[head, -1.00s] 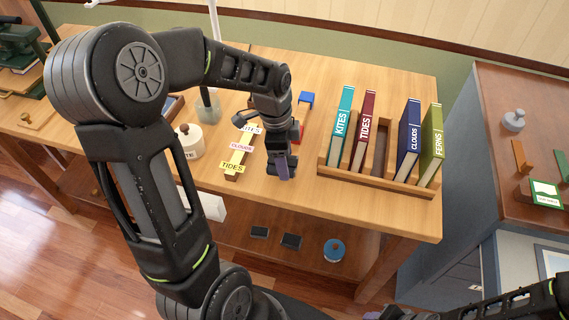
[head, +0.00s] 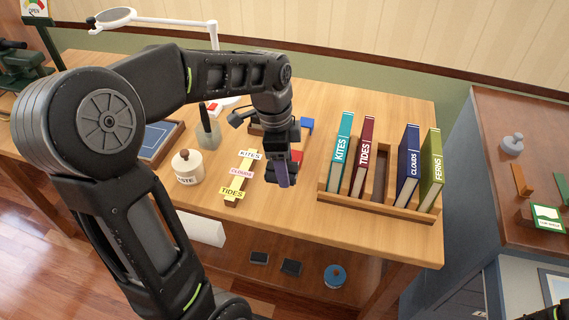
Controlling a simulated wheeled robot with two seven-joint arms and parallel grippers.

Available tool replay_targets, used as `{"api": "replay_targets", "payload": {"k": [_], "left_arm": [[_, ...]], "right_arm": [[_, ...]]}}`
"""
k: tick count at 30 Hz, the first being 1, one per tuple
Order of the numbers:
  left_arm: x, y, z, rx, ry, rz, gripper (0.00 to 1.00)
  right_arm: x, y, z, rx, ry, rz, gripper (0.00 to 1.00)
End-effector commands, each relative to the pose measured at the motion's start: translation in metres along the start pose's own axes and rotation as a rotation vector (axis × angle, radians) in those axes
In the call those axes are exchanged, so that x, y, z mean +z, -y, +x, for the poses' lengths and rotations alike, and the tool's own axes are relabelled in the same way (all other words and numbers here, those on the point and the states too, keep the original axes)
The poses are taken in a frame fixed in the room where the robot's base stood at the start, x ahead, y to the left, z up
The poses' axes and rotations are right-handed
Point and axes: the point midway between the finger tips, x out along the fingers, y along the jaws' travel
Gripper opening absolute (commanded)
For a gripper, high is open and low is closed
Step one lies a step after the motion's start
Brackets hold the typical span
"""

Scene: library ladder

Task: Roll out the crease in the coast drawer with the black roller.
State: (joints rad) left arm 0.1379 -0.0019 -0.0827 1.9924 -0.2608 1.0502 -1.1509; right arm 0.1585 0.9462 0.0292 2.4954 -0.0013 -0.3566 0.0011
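My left gripper (head: 283,178) hangs over the wooden workbench (head: 300,215), between the yellow label strip and the book rack, pointing down. A narrow purple-grey piece shows at its fingertips; I cannot tell whether it is a finger or a held thing. A dark shape (head: 237,118) shows left of my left wrist; I cannot tell whether it is the black roller. The blue-grey cabinet (head: 425,250) stands at the right, its front mostly out of frame. I cannot make out the coast drawer or the crease. My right gripper is out of view.
The book rack (head: 375,198) holds upright books. A paste jar (head: 187,167), labelled strip (head: 238,177), blue-topped tray (head: 158,140) and magnifier lamp (head: 115,17) are on the bench. A blue tin (head: 335,276) is below.

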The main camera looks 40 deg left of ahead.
Motion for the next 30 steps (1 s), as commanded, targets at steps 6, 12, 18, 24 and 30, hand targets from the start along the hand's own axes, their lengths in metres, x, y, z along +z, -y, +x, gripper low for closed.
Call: {"api": "replay_targets", "payload": {"k": [6,12,18,24,30], "left_arm": [[-0.0002,0.0002,-0.0002,-0.001,0.0,0.0,0.47],[-0.0002,0.0003,-0.0003,-0.001,0.0,0.0,0.3],[-0.0001,0.0003,-0.0003,-0.001,0.0,0.0,0.14],[-0.0002,0.0003,-0.0003,-0.001,0.0,0.0,0.14],[-0.0001,0.0002,-0.0003,-0.001,0.0,0.0,0.14]], "right_arm": [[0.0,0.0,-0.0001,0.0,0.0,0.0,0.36],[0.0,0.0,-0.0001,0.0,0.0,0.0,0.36],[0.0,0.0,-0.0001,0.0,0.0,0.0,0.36],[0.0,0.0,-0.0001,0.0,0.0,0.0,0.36],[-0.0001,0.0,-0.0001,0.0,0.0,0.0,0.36]]}}
